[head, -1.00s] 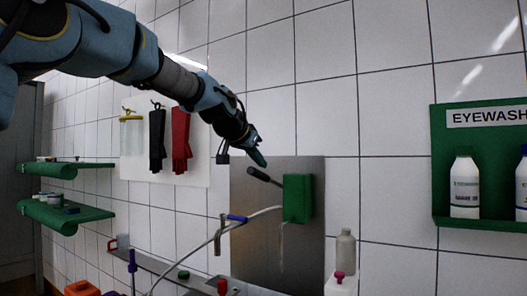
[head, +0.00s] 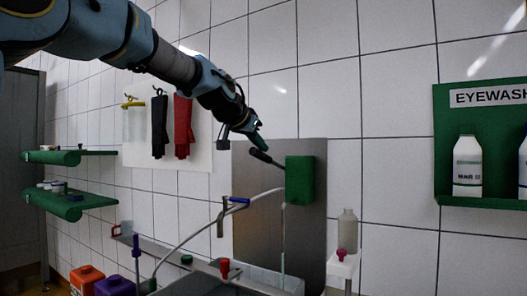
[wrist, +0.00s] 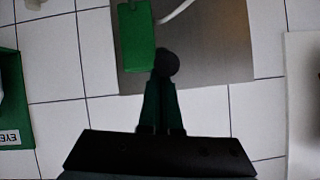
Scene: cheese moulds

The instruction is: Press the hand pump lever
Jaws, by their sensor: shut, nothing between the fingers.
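The hand pump is a green box (head: 300,180) on a grey metal wall panel. Its dark lever (head: 268,160) slants up and left from the box to a rounded black knob. My gripper (head: 261,146) is just above the knob, with its fingers shut and empty. In the wrist view, the round black lever end (wrist: 168,64) lies right at the tips of my shut gripper (wrist: 161,80), and the green box (wrist: 137,35) is beyond it. I cannot tell whether the fingertips touch the knob.
A hose runs down left from the pump past a blue-handled tap (head: 238,200). A bottle (head: 347,230) stands right of the panel. A green eyewash shelf (head: 480,201) is at the right. Gloves (head: 184,125) hang on the wall behind my arm.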

